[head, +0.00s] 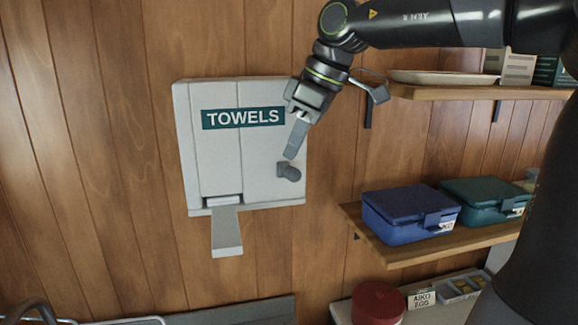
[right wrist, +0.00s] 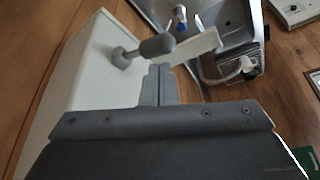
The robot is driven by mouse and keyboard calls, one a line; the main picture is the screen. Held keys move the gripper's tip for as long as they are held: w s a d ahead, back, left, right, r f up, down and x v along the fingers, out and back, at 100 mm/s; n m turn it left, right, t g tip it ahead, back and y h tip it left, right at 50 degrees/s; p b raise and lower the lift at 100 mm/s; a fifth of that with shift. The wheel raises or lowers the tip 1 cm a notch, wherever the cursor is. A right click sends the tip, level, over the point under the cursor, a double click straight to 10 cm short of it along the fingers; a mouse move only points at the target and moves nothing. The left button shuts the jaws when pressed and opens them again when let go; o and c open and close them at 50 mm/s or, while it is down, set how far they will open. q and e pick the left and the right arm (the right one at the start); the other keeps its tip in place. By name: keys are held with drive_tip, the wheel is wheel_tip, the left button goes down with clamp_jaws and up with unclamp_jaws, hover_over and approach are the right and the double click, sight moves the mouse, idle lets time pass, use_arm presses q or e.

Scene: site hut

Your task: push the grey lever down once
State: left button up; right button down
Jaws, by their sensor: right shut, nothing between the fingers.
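The white towel dispenser (head: 222,160), labelled TOWELS, is fixed to the wood wall in the head view. The grey lever (head: 289,172), short with a rounded knob, sticks out at the lower right of its front. In the right wrist view the lever (right wrist: 157,45) shows beside the dispenser's pale face (right wrist: 95,75). My right gripper (head: 291,153) is shut and empty, pointing down, its tip just above the lever. In the right wrist view its fingertips (right wrist: 158,70) lie close to the knob; I cannot tell whether they touch. My left gripper is not in view.
A pale strip (head: 227,235) sticks out below the dispenser's slot. To the right, a wooden shelf (head: 400,254) holds a blue box (head: 405,218) and a green box (head: 482,200). A red round tin (head: 378,303) stands lower. A sink (right wrist: 225,20) shows in the right wrist view.

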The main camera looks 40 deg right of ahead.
sight(295, 170)
drive_tip(key=shift+f, duration=0.1)
idle(0.5)
drive_tip(key=shift+f+b, duration=2.35)
drive_tip(key=shift+b, duration=0.05)
drive_tip(key=r+p, duration=0.5)
drive_tip(key=s+r+p, duration=0.1)
drive_tip(key=r+p, duration=0.1)
drive_tip(key=r, duration=0.1)
drive_tip(key=shift+a+r, duration=0.2)
drive_tip(key=shift+a, duration=0.05)
drive_tip(key=shift+f, duration=0.1)
